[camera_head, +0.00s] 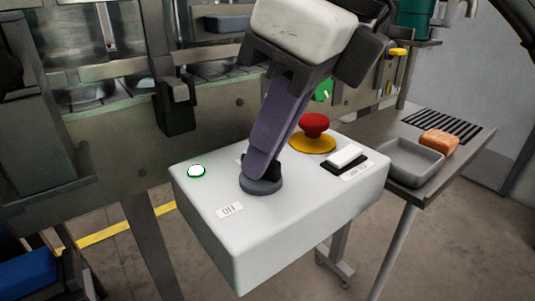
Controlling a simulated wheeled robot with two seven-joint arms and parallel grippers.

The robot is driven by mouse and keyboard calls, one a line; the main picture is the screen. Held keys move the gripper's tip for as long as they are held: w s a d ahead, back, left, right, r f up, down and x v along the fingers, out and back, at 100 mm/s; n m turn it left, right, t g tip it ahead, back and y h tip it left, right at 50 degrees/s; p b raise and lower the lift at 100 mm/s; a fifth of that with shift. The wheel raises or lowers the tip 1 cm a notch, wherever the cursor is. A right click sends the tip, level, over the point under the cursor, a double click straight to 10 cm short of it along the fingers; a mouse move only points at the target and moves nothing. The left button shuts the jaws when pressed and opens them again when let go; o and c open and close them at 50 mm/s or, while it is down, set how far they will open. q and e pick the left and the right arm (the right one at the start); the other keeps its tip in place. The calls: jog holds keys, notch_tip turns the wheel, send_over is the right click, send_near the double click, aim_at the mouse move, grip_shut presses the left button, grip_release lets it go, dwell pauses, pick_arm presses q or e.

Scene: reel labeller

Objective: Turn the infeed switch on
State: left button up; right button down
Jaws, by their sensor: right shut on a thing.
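A white control box (280,228) stands in the middle of the camera_head view. On its top is a dark round switch knob (261,186), with a small white label (230,210) in front of it. My right gripper (257,172) comes down from above, tilted, and is shut on this knob, hiding most of it. The knob's turned position cannot be made out. A white rocker switch (344,156) on a black base sits to the right, with a label beside it that is too small to read. My left gripper is not in view.
A red emergency button (314,124) on a yellow ring sits just right of my right gripper. A pale round lamp with a green rim (196,171) is to its left. A grey tray (411,160) and an orange block (439,142) are on the side table at right.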

jog(key=shift+s+m+t+h+b, duration=0.1)
jog(key=shift+m+t+h+b, duration=0.3)
jog(key=shift+m, duration=0.8)
jog(key=shift+a+m+b, duration=0.1)
jog(key=shift+m+b, duration=0.35)
jog(key=shift+m, duration=0.55)
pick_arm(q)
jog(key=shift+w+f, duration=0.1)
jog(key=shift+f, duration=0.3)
pick_arm(e)
jog(key=shift+t, duration=0.3)
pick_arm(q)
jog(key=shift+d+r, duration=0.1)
pick_arm(e)
jog(key=shift+h, duration=0.3)
jog(key=c, duration=1.8)
grip_release()
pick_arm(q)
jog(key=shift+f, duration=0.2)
